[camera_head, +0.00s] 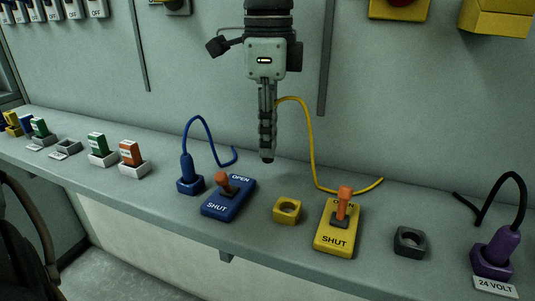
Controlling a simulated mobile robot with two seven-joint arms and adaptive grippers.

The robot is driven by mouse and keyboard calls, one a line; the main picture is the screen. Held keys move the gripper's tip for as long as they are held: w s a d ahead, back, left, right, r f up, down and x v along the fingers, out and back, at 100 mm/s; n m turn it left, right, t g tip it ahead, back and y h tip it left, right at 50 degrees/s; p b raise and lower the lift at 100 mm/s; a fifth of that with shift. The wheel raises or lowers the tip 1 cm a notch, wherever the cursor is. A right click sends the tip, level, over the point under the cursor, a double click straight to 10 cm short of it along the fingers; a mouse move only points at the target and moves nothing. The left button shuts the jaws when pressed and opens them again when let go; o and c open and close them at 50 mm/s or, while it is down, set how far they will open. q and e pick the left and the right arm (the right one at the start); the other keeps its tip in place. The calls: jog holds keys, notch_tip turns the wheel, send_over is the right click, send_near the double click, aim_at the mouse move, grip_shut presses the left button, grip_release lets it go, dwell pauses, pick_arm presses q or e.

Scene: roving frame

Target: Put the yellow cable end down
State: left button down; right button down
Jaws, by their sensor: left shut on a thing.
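My left gripper (267,155) hangs upright above the grey shelf, fingers pointing down, and is shut on the yellow cable end. The cable end is mostly hidden by the fingers. The yellow cable (310,140) leaves the fingers on the right, arches over and drops to the shelf, where its tail lies behind the yellow switch (335,236). A yellow socket (287,210) stands empty on the shelf, below and slightly right of the fingertips, apart from them. My right gripper is not in view.
A blue plug (187,168) sits in a blue socket beside a blue switch (229,198). Right are an empty dark socket (409,242) and a purple plug (495,250) above a 24 VOLT label. Coloured blocks stand at left. Bare shelf lies behind the yellow socket.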

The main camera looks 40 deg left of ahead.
aim_at(268, 161)
pick_arm(q)
notch_tip(268, 161, down, 4)
jog(key=shift+r, duration=0.2)
jog(key=shift+f, duration=0.15)
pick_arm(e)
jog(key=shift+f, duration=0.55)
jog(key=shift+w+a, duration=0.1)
